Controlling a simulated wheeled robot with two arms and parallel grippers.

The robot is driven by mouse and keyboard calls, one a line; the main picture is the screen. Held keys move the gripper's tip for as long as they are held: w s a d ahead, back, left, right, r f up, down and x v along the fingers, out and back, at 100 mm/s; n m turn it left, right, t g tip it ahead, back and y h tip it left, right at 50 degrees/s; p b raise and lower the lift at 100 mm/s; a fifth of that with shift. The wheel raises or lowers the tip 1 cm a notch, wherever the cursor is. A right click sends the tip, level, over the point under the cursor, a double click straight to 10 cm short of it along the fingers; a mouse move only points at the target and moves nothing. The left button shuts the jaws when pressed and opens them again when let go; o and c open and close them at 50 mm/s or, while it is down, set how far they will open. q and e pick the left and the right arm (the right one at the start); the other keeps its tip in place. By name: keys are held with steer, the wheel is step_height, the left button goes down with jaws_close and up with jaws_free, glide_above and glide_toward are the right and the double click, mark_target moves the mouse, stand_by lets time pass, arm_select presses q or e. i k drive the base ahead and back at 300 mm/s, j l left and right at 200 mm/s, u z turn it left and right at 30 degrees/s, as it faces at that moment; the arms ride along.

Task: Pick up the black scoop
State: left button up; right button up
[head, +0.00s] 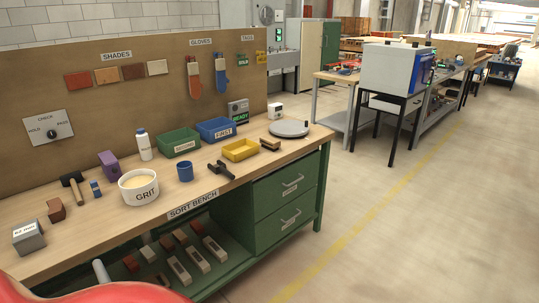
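A small black object (222,170) lies on the sort bench (105,232) near its front edge, right of the blue cup (185,171). It has a narrow shape with lobed ends; it may be the black scoop, but it is too small to tell. No other thing in view is clearly a black scoop. The white bucket labelled GRIT (140,190) stands left of the blue cup, holding pale material. Neither of my grippers is in view.
On the bench are a yellow tray (240,150), green bin (180,145), blue bin (216,130), grey round plate (289,128), brush (270,144), white bottle (144,146), black-headed mallet (73,181) and grey block (29,238). The floor right of the bench is clear.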

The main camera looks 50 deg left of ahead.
mark_target(220, 167)
steer(key=i+u, duration=0.35)
steer(key=i, duration=0.25)
steer(key=i+l+u, duration=0.2)
steer(key=i+u, duration=0.15)
steer(key=i, duration=0.25)
